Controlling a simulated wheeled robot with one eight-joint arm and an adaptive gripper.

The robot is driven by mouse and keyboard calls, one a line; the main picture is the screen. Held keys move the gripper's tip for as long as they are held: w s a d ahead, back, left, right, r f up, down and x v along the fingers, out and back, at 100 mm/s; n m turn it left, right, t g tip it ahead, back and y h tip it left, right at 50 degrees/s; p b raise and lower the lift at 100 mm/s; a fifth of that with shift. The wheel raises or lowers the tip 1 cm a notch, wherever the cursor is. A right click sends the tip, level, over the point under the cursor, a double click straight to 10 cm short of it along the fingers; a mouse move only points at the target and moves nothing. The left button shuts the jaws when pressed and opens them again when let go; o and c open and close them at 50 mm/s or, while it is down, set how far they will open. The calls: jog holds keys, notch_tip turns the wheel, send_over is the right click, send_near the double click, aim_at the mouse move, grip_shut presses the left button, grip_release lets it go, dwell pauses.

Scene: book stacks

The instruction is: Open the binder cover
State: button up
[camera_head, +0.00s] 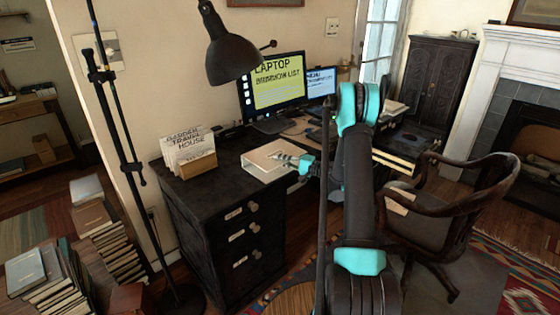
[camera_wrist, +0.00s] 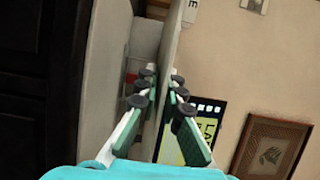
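The binder (camera_head: 262,163) lies on the dark desk top, pale with a brownish upper face, near the desk's front edge. My gripper (camera_head: 290,160) is at its right side. In the wrist view, the binder's pale lower part (camera_wrist: 102,60) stands at left, and its cover (camera_wrist: 172,50) shows nearly edge-on in the middle. A gap lies between them, so the cover is a little raised. My gripper (camera_wrist: 161,88) has a finger on each side of the cover and looks shut on it. The exact contact at the fingertips is hard to see.
A holder with white cards (camera_head: 190,155) stands on the desk, left of the binder. Monitors (camera_head: 275,85) stand behind it. A black lamp (camera_head: 230,55) hangs above the desk. A wooden chair (camera_head: 440,210) stands at right, and book piles (camera_head: 100,230) cover the left floor.

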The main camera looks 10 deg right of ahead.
aim_at(270, 153)
grip_shut()
